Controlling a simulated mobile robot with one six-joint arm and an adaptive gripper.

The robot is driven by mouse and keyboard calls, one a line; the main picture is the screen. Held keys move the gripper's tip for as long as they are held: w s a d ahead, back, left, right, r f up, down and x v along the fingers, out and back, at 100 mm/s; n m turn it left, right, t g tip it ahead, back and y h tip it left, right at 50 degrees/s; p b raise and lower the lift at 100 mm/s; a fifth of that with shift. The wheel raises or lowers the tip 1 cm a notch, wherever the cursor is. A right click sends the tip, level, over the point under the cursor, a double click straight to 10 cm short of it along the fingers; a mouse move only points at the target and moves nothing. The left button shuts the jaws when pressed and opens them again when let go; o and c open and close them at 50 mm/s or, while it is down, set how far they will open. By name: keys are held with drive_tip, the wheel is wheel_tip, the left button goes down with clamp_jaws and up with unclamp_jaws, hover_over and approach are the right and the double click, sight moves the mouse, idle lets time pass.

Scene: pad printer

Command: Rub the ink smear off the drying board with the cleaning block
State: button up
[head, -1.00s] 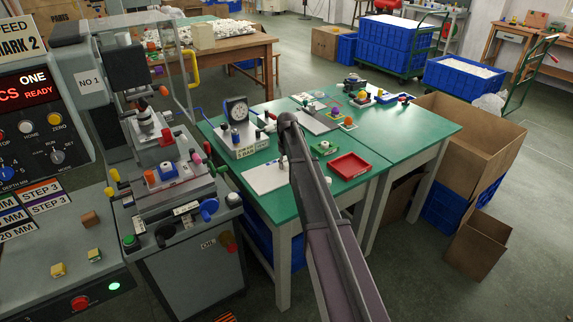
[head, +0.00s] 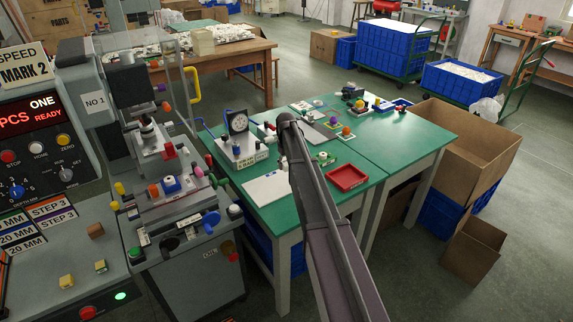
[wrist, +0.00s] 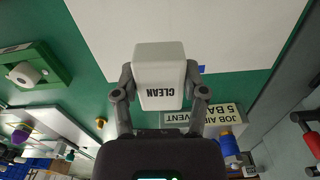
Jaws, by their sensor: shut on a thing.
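My gripper (wrist: 158,92) is shut on the white cleaning block (wrist: 158,62), which is marked CLEAN, with one finger on each side. The white drying board (wrist: 225,28) lies beyond the block in the wrist view. A small blue mark (wrist: 201,70) shows near its edge, beside the block; I cannot tell whether it is the smear. Whether block and board touch is unclear. In the head view the board (head: 266,188) lies flat on the green table, left of my arm.
A red tray (head: 347,178) sits on the green table (head: 372,148) right of my arm. A dial gauge stand (head: 238,140) stands behind the board. The pad printer (head: 172,200) is close on the left. Open cardboard boxes (head: 470,150) stand right of the table.

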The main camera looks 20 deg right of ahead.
drive_tip(key=shift+r, duration=0.1)
idle(0.3)
drive_tip(key=shift+r+p, duration=1.5)
